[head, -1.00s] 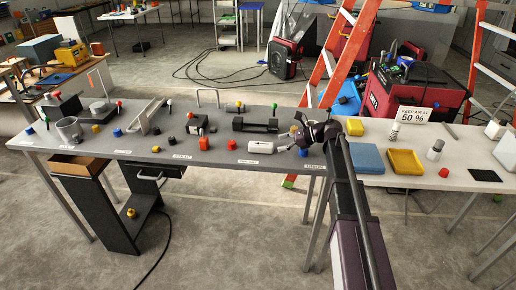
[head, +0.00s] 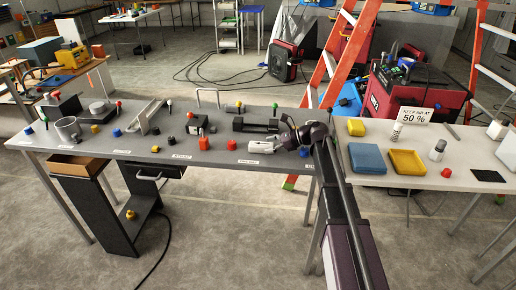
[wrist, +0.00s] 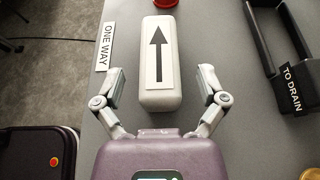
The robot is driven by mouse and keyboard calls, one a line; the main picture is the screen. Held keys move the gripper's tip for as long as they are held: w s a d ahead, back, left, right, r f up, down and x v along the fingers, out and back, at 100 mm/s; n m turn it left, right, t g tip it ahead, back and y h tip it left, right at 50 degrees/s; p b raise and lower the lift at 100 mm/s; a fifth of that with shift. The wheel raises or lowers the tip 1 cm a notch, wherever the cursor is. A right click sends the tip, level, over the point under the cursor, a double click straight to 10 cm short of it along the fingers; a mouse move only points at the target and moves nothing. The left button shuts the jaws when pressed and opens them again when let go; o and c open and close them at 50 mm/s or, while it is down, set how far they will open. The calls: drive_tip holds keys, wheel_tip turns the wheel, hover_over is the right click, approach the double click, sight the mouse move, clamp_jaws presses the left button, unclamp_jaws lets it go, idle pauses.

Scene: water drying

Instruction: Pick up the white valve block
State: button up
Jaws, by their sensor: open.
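The white valve block (wrist: 158,88) lies on the grey bench with a black arrow on its top, pointing away from my gripper. My gripper (wrist: 162,72) is open, with one finger on each side of the block's near part and a gap showing on both sides. In the head view, my gripper (head: 272,145) is low over the bench's right end. It partly covers the white block there, and the two are hard to tell apart.
A "ONE WAY" label (wrist: 105,46) lies left of the block. A black cradle (wrist: 275,50) with a "TO DRAIN" label stands to the right. A red piece (wrist: 165,3) is just beyond the block.

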sight(269, 144)
drive_tip(key=c, duration=1.3)
drive_tip(key=shift+o, duration=0.2)
drive_tip(key=shift+r, duration=0.1)
wheel_tip(269, 144, up, 10)
drive_tip(key=p, duration=1)
